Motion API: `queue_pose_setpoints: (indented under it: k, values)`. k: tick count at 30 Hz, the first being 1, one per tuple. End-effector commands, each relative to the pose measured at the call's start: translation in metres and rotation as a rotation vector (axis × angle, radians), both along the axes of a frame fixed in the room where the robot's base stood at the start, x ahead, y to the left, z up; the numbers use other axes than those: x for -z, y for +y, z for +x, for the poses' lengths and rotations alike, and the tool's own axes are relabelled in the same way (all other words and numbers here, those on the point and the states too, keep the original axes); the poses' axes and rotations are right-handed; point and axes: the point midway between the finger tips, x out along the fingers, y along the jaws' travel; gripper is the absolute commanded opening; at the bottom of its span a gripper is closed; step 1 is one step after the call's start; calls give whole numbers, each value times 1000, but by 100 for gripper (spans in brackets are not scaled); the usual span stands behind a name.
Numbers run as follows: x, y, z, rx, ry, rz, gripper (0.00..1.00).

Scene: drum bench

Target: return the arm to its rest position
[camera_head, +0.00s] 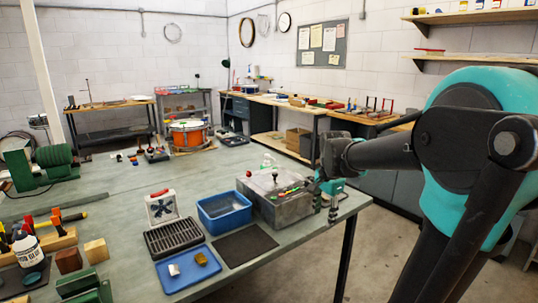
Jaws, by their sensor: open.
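My arm reaches in from the right side of the head view. My gripper (325,211) hangs fingers-down at the right edge of the green workbench (130,225). Its two dark fingers are apart, and I see nothing between them. The gripper is just right of a grey metal box (290,211) with small coloured items and a dark knob on top. I cannot tell whether a finger touches the box or the bench.
Left of the box stand a blue bin (224,212), a black slotted rack (173,239), a blue tray (188,270) with two small pieces, and a dark mat (240,245). An orange drum (188,134) sits farther back. Open floor (390,235) lies right of the bench.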

Motion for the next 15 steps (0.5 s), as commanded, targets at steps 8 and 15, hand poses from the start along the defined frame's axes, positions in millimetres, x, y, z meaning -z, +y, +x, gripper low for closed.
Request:
queue_pose_setpoints:
  k: [8, 15]
  values:
    - [94, -10, -88, -601, -138, -136, 47]
    - [141, -14, -142, -948, -205, -254, 47]
